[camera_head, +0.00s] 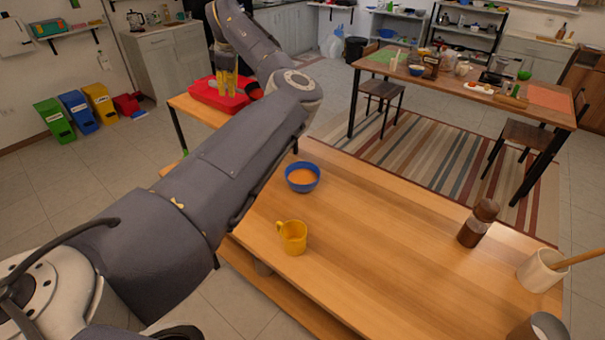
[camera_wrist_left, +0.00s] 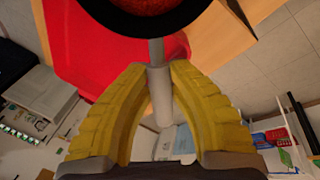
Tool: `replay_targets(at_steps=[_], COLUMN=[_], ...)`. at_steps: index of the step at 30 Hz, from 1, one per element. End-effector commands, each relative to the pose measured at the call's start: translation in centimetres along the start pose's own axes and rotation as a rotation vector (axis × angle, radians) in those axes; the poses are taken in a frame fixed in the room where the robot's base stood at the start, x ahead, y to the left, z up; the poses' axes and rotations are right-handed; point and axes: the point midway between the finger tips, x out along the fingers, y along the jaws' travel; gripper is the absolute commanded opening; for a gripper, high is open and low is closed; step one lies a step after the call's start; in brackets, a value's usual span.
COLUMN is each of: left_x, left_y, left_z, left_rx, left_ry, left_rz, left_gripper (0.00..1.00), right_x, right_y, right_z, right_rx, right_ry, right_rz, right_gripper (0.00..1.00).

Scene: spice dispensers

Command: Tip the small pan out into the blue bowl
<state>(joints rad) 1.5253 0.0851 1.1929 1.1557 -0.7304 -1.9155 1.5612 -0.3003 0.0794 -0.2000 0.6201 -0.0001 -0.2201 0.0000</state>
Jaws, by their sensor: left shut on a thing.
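The small pan (camera_wrist_left: 190,22) shows in part at the top of the left wrist view, with a black rim and reddish-brown contents. My left gripper (camera_wrist_left: 158,75) has its yellow fingers shut on the pan's grey handle (camera_wrist_left: 160,98). In the head view my left gripper (camera_head: 226,78) is over the red tray (camera_head: 207,95) on the side table; I cannot make out the pan clearly there. The blue bowl (camera_head: 302,188) stands upright on the wooden table with orange contents, well apart from the gripper. My right gripper is not in view.
A yellow mug (camera_head: 293,238) stands near the bowl, below my left arm. A brown mill (camera_head: 472,236), a white crock (camera_head: 540,272) with a wooden handle and a dark container (camera_head: 535,328) are at the right. The table's middle (camera_head: 390,240) is clear.

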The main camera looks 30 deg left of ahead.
Motion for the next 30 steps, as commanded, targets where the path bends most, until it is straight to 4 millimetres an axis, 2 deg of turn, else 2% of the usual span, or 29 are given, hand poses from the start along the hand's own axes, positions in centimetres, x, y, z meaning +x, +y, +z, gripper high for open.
replay_targets(at_steps=[11, 30], left_x=[-1.7, -2.5], left_y=[-0.9, -1.4], left_z=[2.2, 3.3], left_rx=[0.03, 0.043], left_ry=[0.164, 0.238], left_rz=[0.088, 0.131], left_gripper=[0.0, 0.0], right_x=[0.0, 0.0], right_y=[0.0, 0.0], right_z=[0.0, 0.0], right_rx=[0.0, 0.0], right_ry=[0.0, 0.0], right_rz=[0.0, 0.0], right_gripper=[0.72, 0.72])
